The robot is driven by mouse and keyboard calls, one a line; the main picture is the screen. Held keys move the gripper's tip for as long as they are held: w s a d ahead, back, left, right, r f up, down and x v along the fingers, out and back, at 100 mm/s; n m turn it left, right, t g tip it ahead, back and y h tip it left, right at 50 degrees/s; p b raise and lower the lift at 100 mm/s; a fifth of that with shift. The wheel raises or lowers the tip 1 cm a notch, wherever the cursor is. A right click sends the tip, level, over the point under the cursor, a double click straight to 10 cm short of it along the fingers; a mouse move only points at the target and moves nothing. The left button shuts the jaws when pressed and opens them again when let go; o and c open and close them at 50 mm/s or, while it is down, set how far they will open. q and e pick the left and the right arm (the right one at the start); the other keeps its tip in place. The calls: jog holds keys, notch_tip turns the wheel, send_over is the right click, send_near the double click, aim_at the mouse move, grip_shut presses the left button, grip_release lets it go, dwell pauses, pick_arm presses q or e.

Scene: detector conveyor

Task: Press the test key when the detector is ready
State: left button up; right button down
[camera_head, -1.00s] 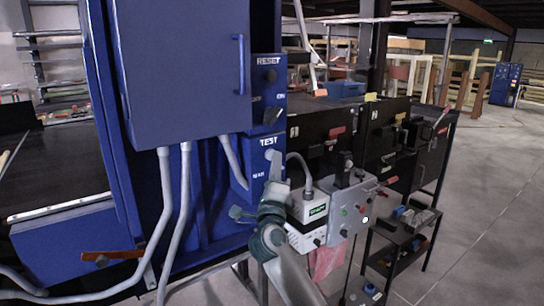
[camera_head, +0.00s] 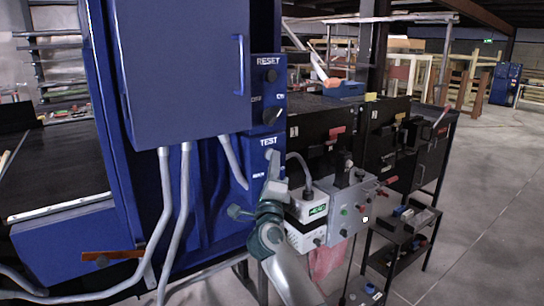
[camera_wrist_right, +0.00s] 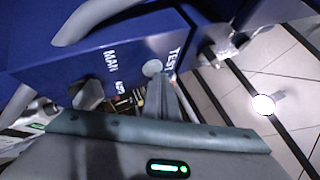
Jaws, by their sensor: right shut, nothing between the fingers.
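The blue TEST box (camera_head: 259,184) is on the front of the blue cabinet. My right gripper (camera_head: 272,160) is shut and empty, its fingertips up in front of this box, just under the word TEST. In the right wrist view, the round pale test key (camera_wrist_right: 152,68) sits beside the word TEST. My right fingers (camera_wrist_right: 164,82) are right by it there; I cannot tell whether they touch it. A white unit with a small lit green display (camera_head: 318,210) stands right of my wrist; its text is too small to read. My left gripper is out of view.
A RESET panel (camera_head: 267,92) with dark knobs is above the TEST box. A grey control box (camera_head: 347,208) with coloured buttons is to the right. Grey conduits (camera_head: 165,215) run down the cabinet. A black shelf cart (camera_head: 400,245) stands further right, with open floor beyond.

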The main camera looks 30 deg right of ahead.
jog(key=shift+s+p, duration=0.8)
jog(key=shift+s, duration=0.1)
jog(key=shift+s, duration=0.1)
jog(key=s+p, duration=0.2)
jog(key=s, duration=0.1)
jog(key=s+p, duration=0.1)
jog(key=shift+s+d, duration=0.25)
jog(key=shift+s, duration=0.15)
dwell(0.8)
